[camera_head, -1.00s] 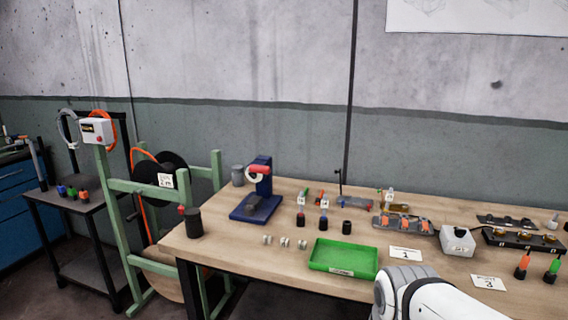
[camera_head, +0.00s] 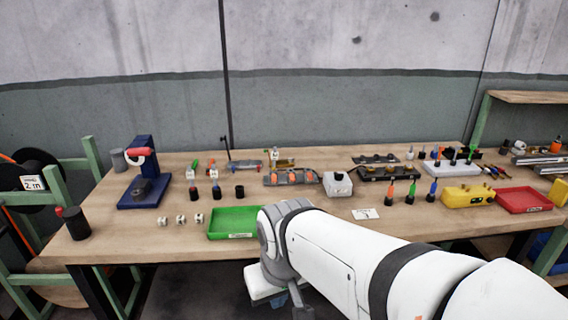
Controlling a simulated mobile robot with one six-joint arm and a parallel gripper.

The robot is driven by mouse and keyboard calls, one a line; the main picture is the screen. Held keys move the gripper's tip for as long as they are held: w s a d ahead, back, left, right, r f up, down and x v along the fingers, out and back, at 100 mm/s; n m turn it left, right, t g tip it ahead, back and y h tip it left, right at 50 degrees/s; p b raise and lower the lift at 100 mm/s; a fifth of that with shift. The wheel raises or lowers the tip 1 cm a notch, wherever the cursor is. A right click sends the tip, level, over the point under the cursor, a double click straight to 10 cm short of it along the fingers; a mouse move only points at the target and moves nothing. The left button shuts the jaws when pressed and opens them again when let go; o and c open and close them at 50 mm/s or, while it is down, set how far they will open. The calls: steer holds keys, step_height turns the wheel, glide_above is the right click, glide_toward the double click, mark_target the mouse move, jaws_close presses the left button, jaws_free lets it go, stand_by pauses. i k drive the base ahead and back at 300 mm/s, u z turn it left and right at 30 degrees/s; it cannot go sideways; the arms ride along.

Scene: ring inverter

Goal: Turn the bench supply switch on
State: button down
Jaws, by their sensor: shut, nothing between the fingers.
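I cannot pick out the bench supply or its switch with certainty. A small white box (camera_head: 337,185) with a dark knob or opening on top stands near the middle. Any switch on either is too small to read. My white arm reaches in from the lower right, and its grey joint is in front of the bench's front edge, bending downward.
The wooden bench (camera_head: 130,245) holds a green tray (camera_head: 232,224), a blue press (camera_head: 142,185), a red tray (camera_head: 522,200), a black cylinder (camera_head: 76,223) and several upright coloured tools. Green-framed racks stand at both ends. Bare wood lies along the front right.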

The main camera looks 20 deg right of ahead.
mark_target(338, 176)
steer(key=u, duration=1.15)
steer(key=k, duration=0.8)
steer(key=z, duration=1.7)
steer(key=i, duration=1)
steer(key=z, duration=0.05)
